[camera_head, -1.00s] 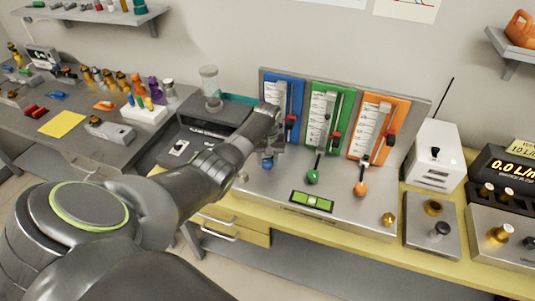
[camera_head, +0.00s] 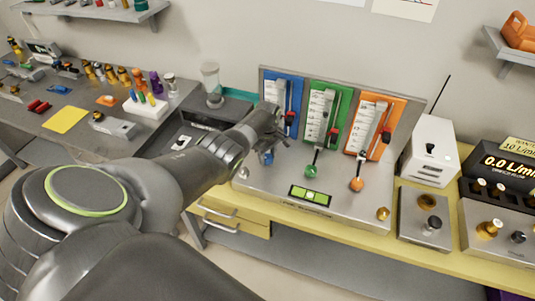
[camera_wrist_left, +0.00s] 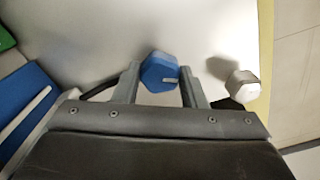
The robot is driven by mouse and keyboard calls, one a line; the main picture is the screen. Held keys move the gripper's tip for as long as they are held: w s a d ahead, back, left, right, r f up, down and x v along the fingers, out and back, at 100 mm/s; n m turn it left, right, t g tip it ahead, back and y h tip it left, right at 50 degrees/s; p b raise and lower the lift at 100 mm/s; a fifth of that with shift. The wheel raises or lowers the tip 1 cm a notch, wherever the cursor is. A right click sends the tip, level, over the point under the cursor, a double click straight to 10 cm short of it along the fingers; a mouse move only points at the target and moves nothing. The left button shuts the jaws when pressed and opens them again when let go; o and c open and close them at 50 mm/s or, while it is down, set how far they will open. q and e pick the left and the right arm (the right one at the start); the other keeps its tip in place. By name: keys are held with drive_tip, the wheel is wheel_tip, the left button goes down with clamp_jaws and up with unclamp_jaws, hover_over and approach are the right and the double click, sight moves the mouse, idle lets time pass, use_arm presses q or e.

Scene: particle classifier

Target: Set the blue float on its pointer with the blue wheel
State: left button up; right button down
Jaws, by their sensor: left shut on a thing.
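The blue wheel (camera_head: 267,158) shows just under my left gripper (camera_head: 262,146) at the lower left of the meter stand. In the left wrist view the blue wheel (camera_wrist_left: 160,72) sits between the two fingers of my left gripper (camera_wrist_left: 160,78), which is shut on it. The blue panel (camera_head: 291,82) with its white scale (camera_head: 272,90) stands above, behind the gripper. My right gripper is not in view.
The green wheel (camera_head: 310,170) and orange wheel (camera_head: 356,184) stand to the right on the same stand. A green level (camera_head: 310,196) lies in front. A glass cylinder (camera_head: 211,78) is behind on the left. A white box (camera_head: 430,150) stands at the right.

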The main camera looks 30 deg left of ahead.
sight(267, 156)
use_arm(q)
drive_tip(key=shift+w+r+n, duration=0.1)
drive_tip(key=shift+n, duration=0.2)
idle(0.4)
drive_tip(key=o, duration=1)
drive_tip(key=shift+r, duration=0.1)
drive_tip(key=shift+r+p, duration=0.3)
drive_tip(key=shift+p, duration=0.05)
wheel_tip(267, 156, up, 6)
drive_tip(key=shift+f+p, duration=0.1)
drive_tip(key=shift+p, duration=0.65)
wheel_tip(267, 156, up, 11)
drive_tip(key=shift+f+b, duration=0.1)
drive_tip(key=shift+b, duration=0.55)
